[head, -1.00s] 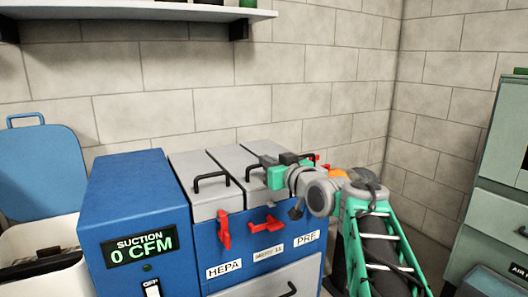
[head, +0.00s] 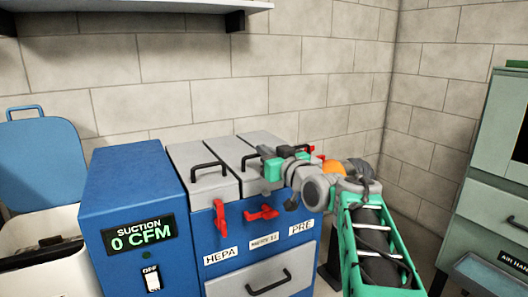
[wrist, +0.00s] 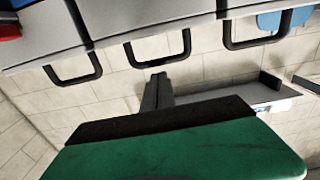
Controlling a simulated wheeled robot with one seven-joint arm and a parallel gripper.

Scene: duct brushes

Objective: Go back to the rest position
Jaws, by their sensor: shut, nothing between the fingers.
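My gripper (head: 272,166) is at the end of my green and grey arm, over the filter unit's grey lids in the head view. In the wrist view the gripper (wrist: 160,122) shows as a green body with a dark front edge; it is shut and holds nothing. The blue filter unit (head: 225,275) has grey lids with black handles (head: 208,170). A red latch (head: 220,217) hangs upright at the HEPA section, and another red latch (head: 262,213) lies sideways at the middle section. My arm partly hides the right section.
A blue suction box (head: 125,190) reading 0 CFM stands left of the lids. A white bin (head: 40,245) with a raised blue lid is at far left. A green-grey cabinet (head: 490,190) stands at right. A shelf (head: 130,10) hangs above.

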